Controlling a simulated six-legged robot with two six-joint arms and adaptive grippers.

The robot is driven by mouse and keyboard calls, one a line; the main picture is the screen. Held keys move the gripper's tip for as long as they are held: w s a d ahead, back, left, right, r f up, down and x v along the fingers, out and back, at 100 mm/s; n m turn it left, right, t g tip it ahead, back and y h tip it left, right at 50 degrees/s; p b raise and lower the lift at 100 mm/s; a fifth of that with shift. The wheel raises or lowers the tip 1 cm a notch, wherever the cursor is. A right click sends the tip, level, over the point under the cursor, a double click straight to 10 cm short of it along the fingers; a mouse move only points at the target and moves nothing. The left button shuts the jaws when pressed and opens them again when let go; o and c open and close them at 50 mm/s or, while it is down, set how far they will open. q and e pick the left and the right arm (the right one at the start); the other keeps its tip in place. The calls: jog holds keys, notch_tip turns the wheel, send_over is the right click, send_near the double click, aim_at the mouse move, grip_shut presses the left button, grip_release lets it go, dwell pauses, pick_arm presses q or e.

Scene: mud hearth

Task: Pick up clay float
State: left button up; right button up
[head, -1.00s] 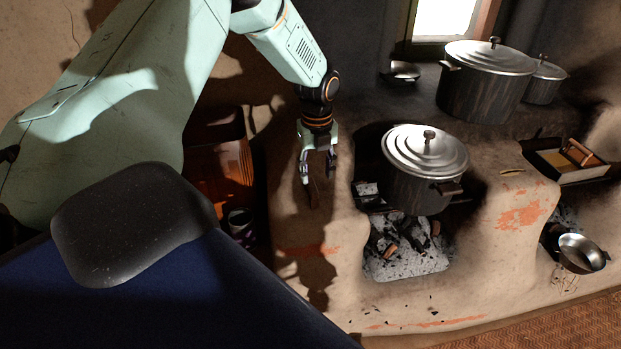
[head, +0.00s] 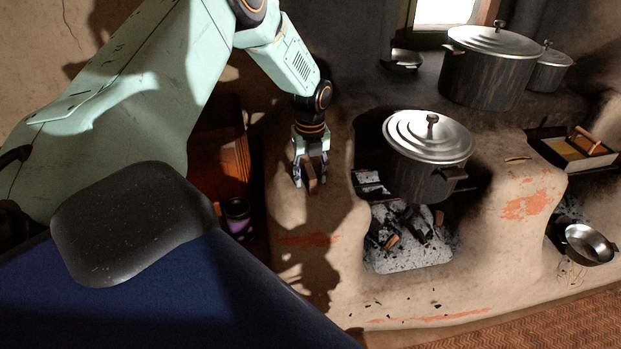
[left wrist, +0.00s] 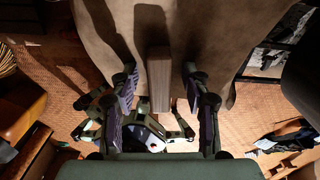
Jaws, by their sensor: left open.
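The clay float appears as a narrow brown wooden piece (head: 313,187) on the mud hearth ledge, left of the near pot. In the left wrist view it is a wooden bar (left wrist: 159,80) between the two fingers. My left gripper (head: 310,178) is open and reaches down over it, one finger on each side. In the left wrist view there is a gap on both sides of the bar. The fingers and the shadow hide part of the float in the head view. My right gripper is not in view.
A lidded pot (head: 427,165) stands over the fire opening, close right of my left gripper. A dark cup (head: 238,215) stands low at the left.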

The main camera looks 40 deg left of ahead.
aim_at(310, 171)
pick_arm(q)
jog(key=shift+r, duration=0.2)
jog(key=shift+c, duration=0.2)
jog(key=shift+c, duration=0.8)
grip_shut()
notch_tip(310, 171, up, 10)
jog(key=p, duration=0.4)
jog(key=shift+p, duration=0.4)
